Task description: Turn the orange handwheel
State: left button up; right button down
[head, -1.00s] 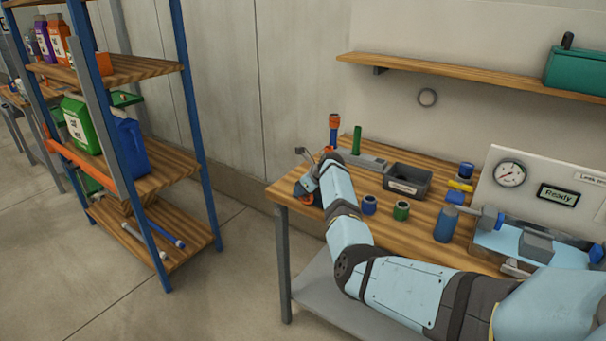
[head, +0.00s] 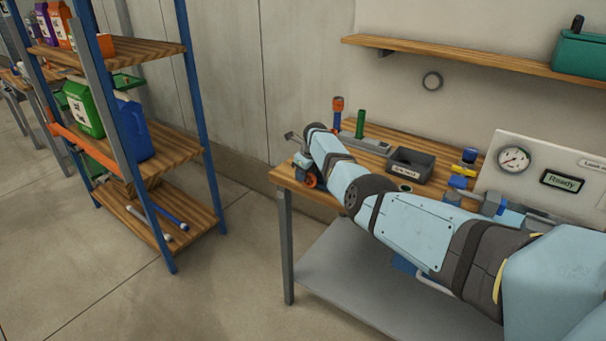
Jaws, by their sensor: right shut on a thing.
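The orange handwheel (head: 311,181) shows as a small orange ring at the left front corner of the wooden bench. My right arm reaches across the bench from the right, and my right gripper (head: 306,174) is at the wheel, shut on it. The fingertips are small and partly hidden by the wrist, so the exact grip on the rim is hard to see. My left gripper is not in view.
On the bench (head: 375,134) stand an orange-topped blue tool (head: 337,115), a green cylinder (head: 360,124) and a dark bin (head: 410,165). A gauge panel (head: 536,158) is at right. A shelving rack (head: 195,110) stands left, with open floor between.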

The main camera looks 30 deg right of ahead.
aim_at(313, 175)
jog(key=shift+f, duration=0.1)
jog(key=c, duration=1.4)
grip_release()
jog(key=shift+c, duration=0.2)
jog(key=shift+r+p, duration=0.3)
jog(key=shift+r, duration=0.2)
jog(key=p+v, duration=0.1)
jog(key=v, duration=0.3)
jog(key=shift+r+p, duration=0.2)
jog(key=shift+p, duration=0.15)
jog(key=v, duration=0.8)
jog(key=shift+s+r, duration=0.2)
jog(key=shift+r, duration=0.05)
jog(key=shift+d, duration=0.1)
